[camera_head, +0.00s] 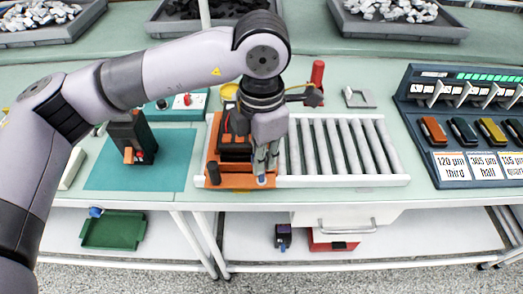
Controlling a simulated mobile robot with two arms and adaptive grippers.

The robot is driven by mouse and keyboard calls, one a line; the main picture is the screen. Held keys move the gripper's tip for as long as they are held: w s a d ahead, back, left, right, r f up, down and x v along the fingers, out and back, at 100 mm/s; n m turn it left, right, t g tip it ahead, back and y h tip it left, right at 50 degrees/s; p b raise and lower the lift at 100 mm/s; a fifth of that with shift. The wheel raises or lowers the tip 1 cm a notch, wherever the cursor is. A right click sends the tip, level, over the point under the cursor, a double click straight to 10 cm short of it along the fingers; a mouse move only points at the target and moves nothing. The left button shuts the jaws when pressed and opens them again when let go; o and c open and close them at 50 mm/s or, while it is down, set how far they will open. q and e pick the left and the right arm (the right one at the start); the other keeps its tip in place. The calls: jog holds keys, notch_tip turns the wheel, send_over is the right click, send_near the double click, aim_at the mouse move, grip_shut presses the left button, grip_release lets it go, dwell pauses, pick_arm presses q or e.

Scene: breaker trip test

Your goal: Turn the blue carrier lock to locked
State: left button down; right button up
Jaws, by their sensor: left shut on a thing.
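An orange carrier (214,160) sits at the left end of the roller conveyor (342,182), with a dark breaker (234,147) on it. My left gripper (264,170) reaches down over the carrier's front right part, fingers pointing down and closed together. My right gripper is out of view.
A black and orange device (133,140) stands on the teal mat (105,172) at left. A dark rack with coloured pieces (470,177) is at right. The conveyor's right-hand rollers are clear.

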pick_arm(q)
jog(key=shift+f+m+b, duration=0.15)
jog(key=shift+m+b, duration=0.3)
jog(key=shift+m, duration=0.35)
jog(key=shift+m+b, duration=0.8)
jog(key=shift+b, duration=0.05)
jog(key=shift+m, duration=0.3)
